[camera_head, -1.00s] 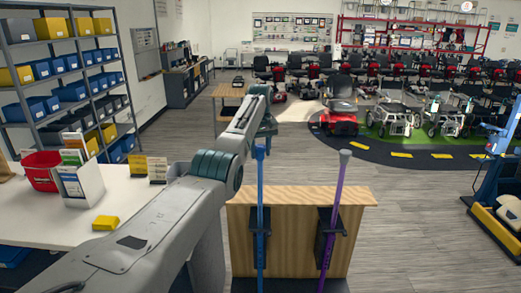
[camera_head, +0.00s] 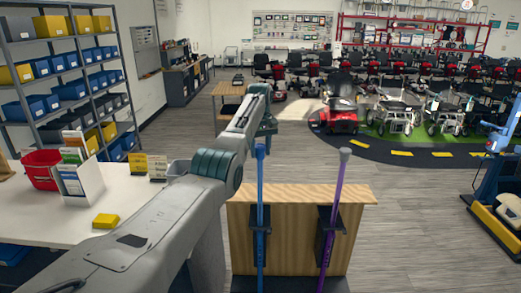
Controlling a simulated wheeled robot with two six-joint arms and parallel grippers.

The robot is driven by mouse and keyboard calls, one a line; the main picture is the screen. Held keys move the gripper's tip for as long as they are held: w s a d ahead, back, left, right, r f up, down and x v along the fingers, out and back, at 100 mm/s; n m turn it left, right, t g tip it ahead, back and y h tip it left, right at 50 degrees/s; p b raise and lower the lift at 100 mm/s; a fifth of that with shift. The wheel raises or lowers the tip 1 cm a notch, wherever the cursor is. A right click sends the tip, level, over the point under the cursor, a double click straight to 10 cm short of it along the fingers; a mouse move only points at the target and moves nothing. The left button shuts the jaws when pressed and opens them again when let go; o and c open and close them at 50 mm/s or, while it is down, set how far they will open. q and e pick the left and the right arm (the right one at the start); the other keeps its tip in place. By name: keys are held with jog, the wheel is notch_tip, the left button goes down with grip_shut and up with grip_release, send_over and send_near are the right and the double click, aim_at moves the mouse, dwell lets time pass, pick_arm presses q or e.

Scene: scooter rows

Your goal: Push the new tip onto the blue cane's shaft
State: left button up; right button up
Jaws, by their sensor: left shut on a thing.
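The blue cane (camera_head: 261,215) stands upright, clamped in a black holder on the front of a wooden stand (camera_head: 295,210). My left arm reaches in from the left. Its gripper (camera_head: 265,130) is just above and behind the top end of the blue cane's shaft. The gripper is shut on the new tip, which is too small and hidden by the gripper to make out. I cannot tell whether the tip touches the shaft. A purple cane (camera_head: 334,210) with a grey tip on its upper end stands slightly tilted in the holder to the right. My right gripper is not in view.
A white table (camera_head: 50,222) at the left holds a red basket (camera_head: 42,170), leaflet holders and a yellow block (camera_head: 105,221). Shelves with bins stand behind it. A blue and yellow lift (camera_head: 497,190) is at the right. The floor right of the stand is clear.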

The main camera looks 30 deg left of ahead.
aim_at(260, 158)
pick_arm(q)
jog(key=shift+f, duration=0.45)
jog(key=shift+f, duration=0.15)
dwell(0.5)
jog(key=shift+f, duration=0.45)
jog(key=shift+f, duration=0.15)
dwell(0.5)
jog(key=shift+f, duration=0.4)
jog(key=o, duration=1.8)
